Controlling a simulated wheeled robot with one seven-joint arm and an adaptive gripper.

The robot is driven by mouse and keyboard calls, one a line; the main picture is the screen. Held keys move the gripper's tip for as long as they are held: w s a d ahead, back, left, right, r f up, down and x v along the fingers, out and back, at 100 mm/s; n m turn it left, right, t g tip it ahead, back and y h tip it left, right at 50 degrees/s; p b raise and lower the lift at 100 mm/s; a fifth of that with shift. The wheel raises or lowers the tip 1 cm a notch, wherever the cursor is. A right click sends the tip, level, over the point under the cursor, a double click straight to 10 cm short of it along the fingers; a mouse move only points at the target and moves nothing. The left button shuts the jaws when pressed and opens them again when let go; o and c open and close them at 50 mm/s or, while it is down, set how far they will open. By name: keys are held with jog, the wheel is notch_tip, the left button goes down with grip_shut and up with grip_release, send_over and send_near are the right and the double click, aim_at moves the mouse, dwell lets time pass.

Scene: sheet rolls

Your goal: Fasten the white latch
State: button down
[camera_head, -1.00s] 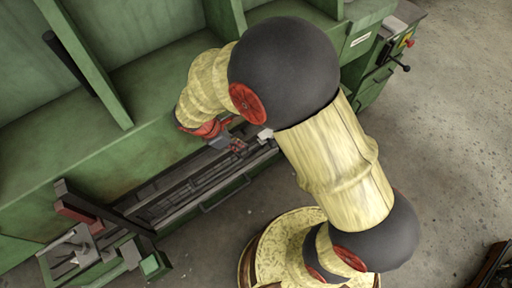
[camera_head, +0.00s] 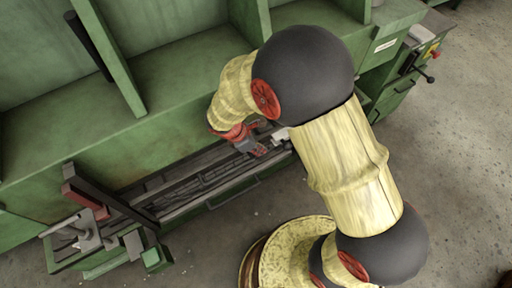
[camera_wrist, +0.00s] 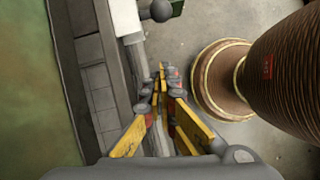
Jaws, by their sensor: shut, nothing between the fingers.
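A white piece (camera_head: 282,133), which appears to be the latch, shows at the right end of the long dark rail, partly behind my arm. In the wrist view a white bar (camera_wrist: 125,18) with a grey round knob (camera_wrist: 160,10) lies at the top, beyond my fingertips. My gripper (camera_wrist: 162,75) is shut and empty, with its yellow and grey fingers together beside the rail's edge. It also shows in the head view (camera_head: 260,150), just left of the white piece. The fingertips look apart from the bar and knob. I cannot tell how far the latch is turned.
The green machine (camera_head: 180,75) fills the left and back. Its dark rail (camera_head: 195,185) runs along the front. A dark upright post with a red block (camera_head: 85,200) stands at the left end. A lever with a black knob (camera_head: 430,79) sticks out at right. Concrete floor (camera_head: 450,160) is clear at right.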

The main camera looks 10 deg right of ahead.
jog(key=shift+w+d+f+b, duration=0.1)
jog(key=shift+d+f+b, duration=0.25)
jog(key=shift+d, duration=0.55)
jog(key=shift+w+d+f+b, duration=0.15)
jog(key=shift+d+f+b, duration=0.25)
jog(key=shift+d, duration=0.45)
jog(key=shift+w+d+f+b, duration=0.1)
jog(key=shift+d+f+b, duration=0.25)
jog(key=shift+d, duration=0.55)
jog(key=shift+r, duration=0.1)
jog(key=shift+w+d+p, duration=0.2)
jog(key=shift+w+d, duration=0.05)
jog(key=shift+d, duration=0.5)
jog(key=shift+w+d+p, duration=0.2)
jog(key=shift+d+p, duration=0.05)
jog(key=shift+d, duration=0.45)
jog(key=shift+w+d+p, duration=0.2)
jog(key=shift+w+d, duration=0.05)
jog(key=shift+d, duration=0.5)
jog(key=shift+a, duration=0.15)
